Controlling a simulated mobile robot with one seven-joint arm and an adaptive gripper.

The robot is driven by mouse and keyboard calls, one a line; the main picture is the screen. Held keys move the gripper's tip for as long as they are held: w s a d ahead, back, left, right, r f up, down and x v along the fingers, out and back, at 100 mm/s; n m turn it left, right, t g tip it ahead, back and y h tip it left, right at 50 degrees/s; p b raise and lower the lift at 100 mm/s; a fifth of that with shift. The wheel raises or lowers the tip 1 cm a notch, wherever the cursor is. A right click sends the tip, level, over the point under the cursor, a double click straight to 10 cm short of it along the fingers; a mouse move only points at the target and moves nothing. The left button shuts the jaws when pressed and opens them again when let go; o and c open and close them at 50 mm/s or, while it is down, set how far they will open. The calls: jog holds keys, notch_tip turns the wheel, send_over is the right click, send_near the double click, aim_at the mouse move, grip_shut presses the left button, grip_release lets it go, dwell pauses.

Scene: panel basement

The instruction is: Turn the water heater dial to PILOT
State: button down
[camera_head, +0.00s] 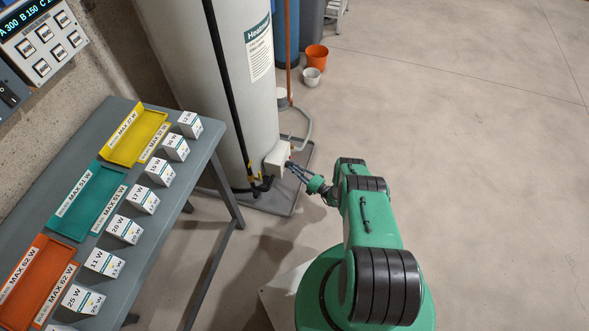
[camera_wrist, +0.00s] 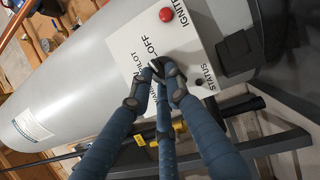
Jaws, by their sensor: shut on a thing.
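The water heater (camera_head: 195,75) is a tall pale tank left of my arm. Its white control box (camera_head: 277,158) sits low on the tank's side. In the wrist view the box face (camera_wrist: 195,50) has a red button (camera_wrist: 167,14) beside IGNITE, printed PILOT and OFF, and a small dark spot near STATUS. My gripper (camera_wrist: 163,68) is shut on the dial at the middle of the face, below OFF in the picture. The fingers hide nearly all of the dial, so its pointer and setting cannot be read. In the head view my gripper (camera_head: 291,165) reaches the box from the right.
A grey table (camera_head: 205,150) with yellow, teal and orange trays and several small white boxes stands at the left. A hose (camera_head: 307,128) and a copper-coloured pipe (camera_head: 287,50) run beside the tank. Orange (camera_head: 317,58) and white (camera_head: 312,77) pots stand behind. The floor at right is clear.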

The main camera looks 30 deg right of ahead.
jog(key=shift+f+n, duration=0.1)
jog(key=shift+n, duration=0.3)
jog(key=c, duration=1.7)
grip_release()
jog(key=shift+o, duration=0.2)
jog(key=shift+s+d, duration=0.1)
jog(key=shift+s, duration=0.05)
jog(key=v, duration=1.1)
jog(key=shift+s+d+f, duration=0.15)
jog(key=shift+s+f, duration=0.1)
